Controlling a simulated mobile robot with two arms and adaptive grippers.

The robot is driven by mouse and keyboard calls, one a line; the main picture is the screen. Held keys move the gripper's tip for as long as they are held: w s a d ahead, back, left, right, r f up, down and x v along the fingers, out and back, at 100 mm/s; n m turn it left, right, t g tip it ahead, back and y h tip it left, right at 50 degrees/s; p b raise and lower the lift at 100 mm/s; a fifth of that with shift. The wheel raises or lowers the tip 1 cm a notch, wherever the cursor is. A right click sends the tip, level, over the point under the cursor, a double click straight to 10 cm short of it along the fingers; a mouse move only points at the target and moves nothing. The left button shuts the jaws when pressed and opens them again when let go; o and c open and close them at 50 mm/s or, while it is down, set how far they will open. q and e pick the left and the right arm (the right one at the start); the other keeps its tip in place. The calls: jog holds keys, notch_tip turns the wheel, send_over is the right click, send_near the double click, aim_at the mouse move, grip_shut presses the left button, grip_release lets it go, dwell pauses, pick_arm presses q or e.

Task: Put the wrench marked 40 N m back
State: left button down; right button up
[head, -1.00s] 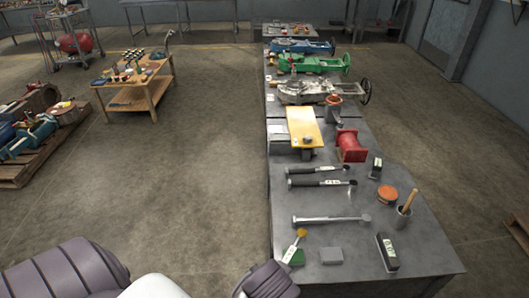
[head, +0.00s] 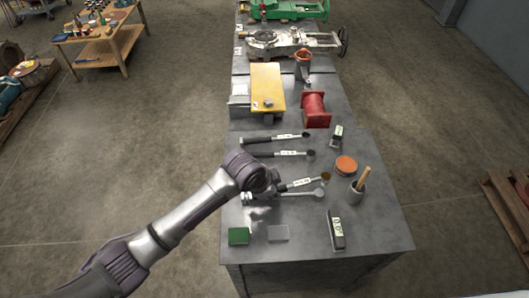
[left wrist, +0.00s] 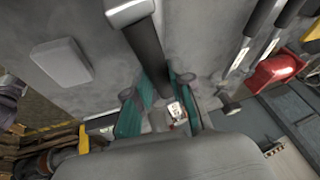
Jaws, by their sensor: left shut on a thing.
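A torque wrench with a white tag and brownish head (head: 303,182) is in my left gripper (head: 274,188), above the grey bench beside a plain silver wrench (head: 312,194). The tag is too small to read. In the left wrist view, the teal fingers (left wrist: 157,100) are shut around the held wrench's dark handle (left wrist: 148,48), and its tag (left wrist: 178,110) shows beyond them. In the head view my arm hides the handle. Two black-handled wrenches with tags, an upper one (head: 272,139) and a lower one (head: 280,154), lie side by side farther back. My right gripper is out of view.
The front right is clear.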

pick_arm(q)
jog(key=w+a+r+m+g+p, duration=0.1)
jog(key=w+a+r+m, duration=0.15)
jog(key=w, duration=0.65)
jog(key=shift+h, duration=0.3)
jog(key=f+b, duration=0.5)
jog(key=shift+d+f+b, duration=0.3)
jog(key=shift+f, duration=0.3)
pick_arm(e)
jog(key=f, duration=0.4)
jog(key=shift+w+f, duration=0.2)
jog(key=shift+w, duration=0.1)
pick_arm(q)
jog(key=shift+f+b, duration=0.5)
jog(key=shift+b, duration=0.05)
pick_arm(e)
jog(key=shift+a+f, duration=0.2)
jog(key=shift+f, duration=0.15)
pick_arm(q)
jog(key=c, duration=0.9)
grip_release()
jog(key=shift+r, duration=0.1)
jog(key=shift+c, duration=0.2)
jog(key=shift+s, duration=0.1)
